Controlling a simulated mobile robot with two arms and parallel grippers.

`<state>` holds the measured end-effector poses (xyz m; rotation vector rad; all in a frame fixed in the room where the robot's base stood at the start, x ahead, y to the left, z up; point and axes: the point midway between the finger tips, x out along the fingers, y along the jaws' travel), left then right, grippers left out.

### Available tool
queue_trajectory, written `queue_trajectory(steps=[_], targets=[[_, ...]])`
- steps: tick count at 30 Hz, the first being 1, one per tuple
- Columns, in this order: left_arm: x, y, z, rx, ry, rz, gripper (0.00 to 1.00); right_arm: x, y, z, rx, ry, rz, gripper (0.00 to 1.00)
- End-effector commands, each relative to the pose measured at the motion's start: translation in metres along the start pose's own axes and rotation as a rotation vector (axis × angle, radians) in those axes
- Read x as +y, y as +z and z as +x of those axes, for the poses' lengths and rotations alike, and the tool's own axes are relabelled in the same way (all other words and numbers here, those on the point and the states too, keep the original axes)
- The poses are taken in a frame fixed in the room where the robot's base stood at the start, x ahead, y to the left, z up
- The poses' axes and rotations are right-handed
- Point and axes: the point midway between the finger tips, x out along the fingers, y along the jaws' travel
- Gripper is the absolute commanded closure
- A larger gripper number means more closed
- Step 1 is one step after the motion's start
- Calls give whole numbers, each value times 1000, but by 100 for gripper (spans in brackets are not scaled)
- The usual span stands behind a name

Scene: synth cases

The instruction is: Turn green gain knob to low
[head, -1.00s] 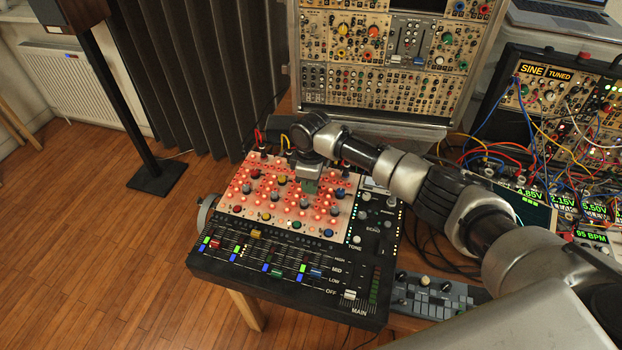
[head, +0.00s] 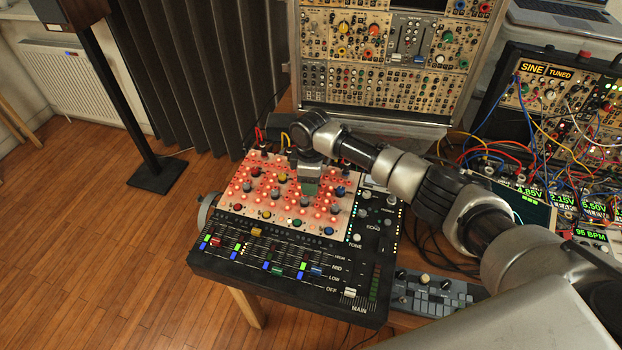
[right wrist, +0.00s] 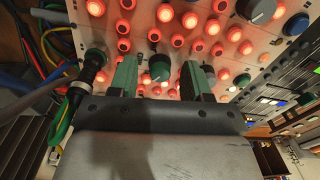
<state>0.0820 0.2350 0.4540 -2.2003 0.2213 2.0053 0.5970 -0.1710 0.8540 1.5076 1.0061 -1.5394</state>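A dark green knob (right wrist: 159,68) with a pale mark sits on the lit panel (right wrist: 225,95), between the fingers of my right gripper (right wrist: 160,74) in the right wrist view. The green-padded fingers stand apart, one on each side of the knob, with visible gaps. In the head view my right gripper (head: 309,189) is low over the panel and hides what lies beneath it. Another green knob (head: 297,222) is in the panel's front row. My left gripper is not in view.
Other knobs stand close by, including a grey one (right wrist: 257,10) and a blue one (right wrist: 296,24). A plugged cable (right wrist: 92,68) is beside the left finger in the wrist view. A black slider mixer (head: 235,267) borders the panel's front.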

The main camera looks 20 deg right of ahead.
Motion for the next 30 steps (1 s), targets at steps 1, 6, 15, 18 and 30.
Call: queue_trajectory(steps=[1,6,15,18,30], targets=[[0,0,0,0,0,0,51,0,0,0,0,0,0,52],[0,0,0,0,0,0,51,0,0,0,0,0,1,52],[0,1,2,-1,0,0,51,1,0,-38,3,3,-1,52],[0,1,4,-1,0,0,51,1,0,-60,2,4,0,52],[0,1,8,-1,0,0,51,0,0,-107,0,0,1,52]])
